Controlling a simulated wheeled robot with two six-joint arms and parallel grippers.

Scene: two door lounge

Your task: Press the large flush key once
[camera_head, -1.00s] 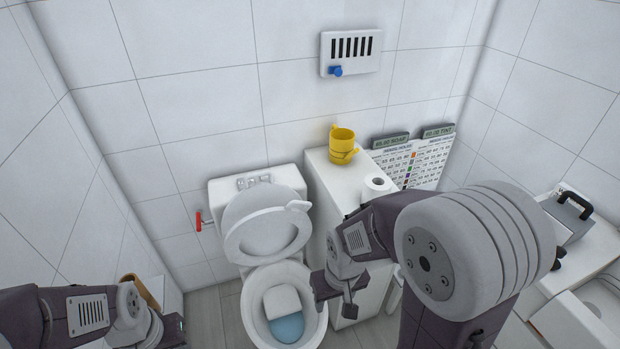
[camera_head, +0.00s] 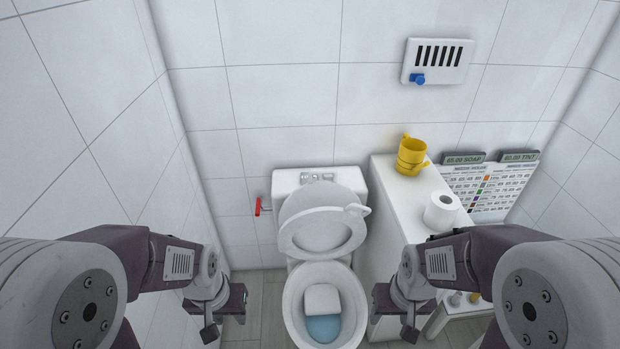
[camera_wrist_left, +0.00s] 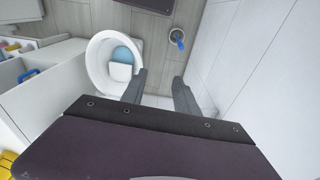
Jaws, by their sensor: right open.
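The white toilet stands ahead of me, its cistern (camera_head: 345,180) against the tiled wall. Small grey flush keys (camera_head: 318,177) sit on top of the cistern; which one is the large key is too small to tell. The raised lid and seat (camera_head: 322,232) lean below the keys. My left gripper (camera_head: 222,315) hangs to the left of the bowl (camera_head: 335,325), apart from it. In the left wrist view its fingers (camera_wrist_left: 160,85) are spread and empty. My right gripper (camera_head: 393,315) is to the right of the bowl, open, and also away from the keys.
A red handle (camera_head: 259,207) sticks out left of the cistern. A white cabinet (camera_head: 390,205) on the right bears a yellow cup (camera_head: 412,157) and a paper roll (camera_head: 441,210). A blue-handled item (camera_wrist_left: 178,38) stands on the floor. The left wall is close to my left arm.

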